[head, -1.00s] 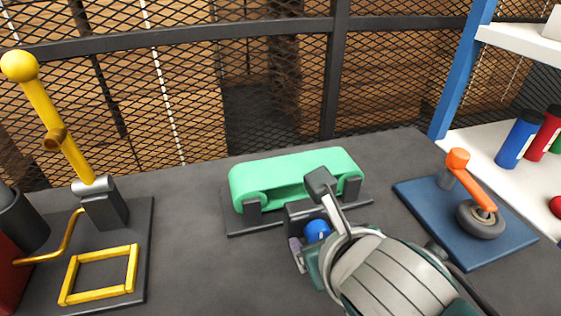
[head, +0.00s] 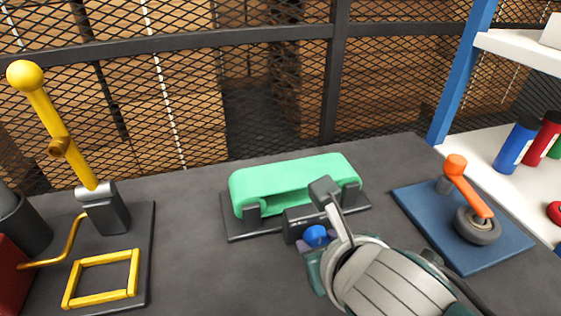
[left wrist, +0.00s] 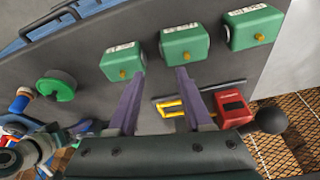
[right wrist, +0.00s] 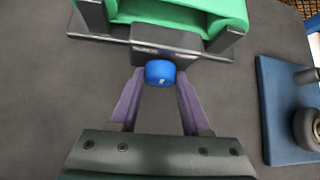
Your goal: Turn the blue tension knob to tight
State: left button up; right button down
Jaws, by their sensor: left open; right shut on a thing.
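The blue tension knob (head: 316,235) sits on the front of a dark block under a green belt (head: 295,180) on two dark supports. My right gripper (right wrist: 160,76) is shut on the blue knob (right wrist: 160,70), with one purple finger at each side of it. In the head view my right gripper (head: 320,236) partly covers the knob. Its pointer marks are too small to read. My left gripper (left wrist: 158,78) is open and empty in the left wrist view, away from the knob.
A blue plate (head: 470,250) with an orange-handled crank (head: 468,185) lies to the right. A yellow lever (head: 60,135) and yellow frame (head: 100,262) stand on a dark plate at the left. Green boxes (left wrist: 178,44) show in the left wrist view. A mesh fence stands behind.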

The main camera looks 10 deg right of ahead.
jog(key=p, duration=0.1)
jog(key=r+y+p, duration=0.1)
jog(key=p, duration=0.1)
jog(key=shift+d, duration=0.3)
jog(key=shift+f+m+y+p, duration=0.2)
jog(key=shift+m+y+p, duration=0.3)
jog(key=shift+y, duration=0.2)
jog(key=shift+f+m+y, duration=0.3)
jog(key=shift+m+y, duration=0.3)
jog(key=shift+y, duration=0.3)
jog(key=shift+c, duration=1.8)
grip_release()
